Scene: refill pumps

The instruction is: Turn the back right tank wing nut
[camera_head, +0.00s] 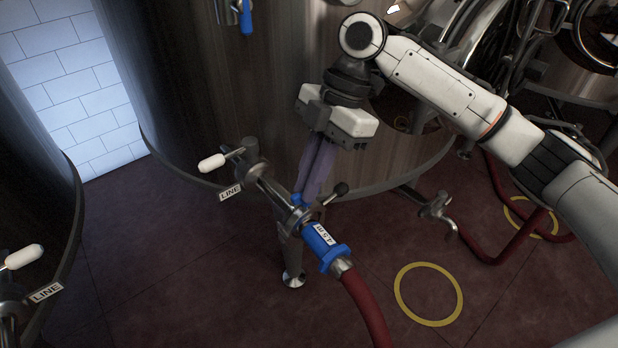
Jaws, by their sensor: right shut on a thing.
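My right gripper (302,196) reaches down from above in front of the large tank (200,110). Its long purple-tinted fingers are shut at the coupling between the metal outlet pipe and the hose. They are shut on the wing nut, which is mostly hidden between the fingertips; a bit of blue (296,200) shows there. The blue hose end (322,246) with a white label is attached to the pipe below. My left gripper is not in view.
A white-handled valve (212,163) with a LINE tag (231,193) sits left of the coupling. Another white-handled valve (24,257) is at far left. Yellow floor rings (400,285) and a metal spout (437,208) lie right.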

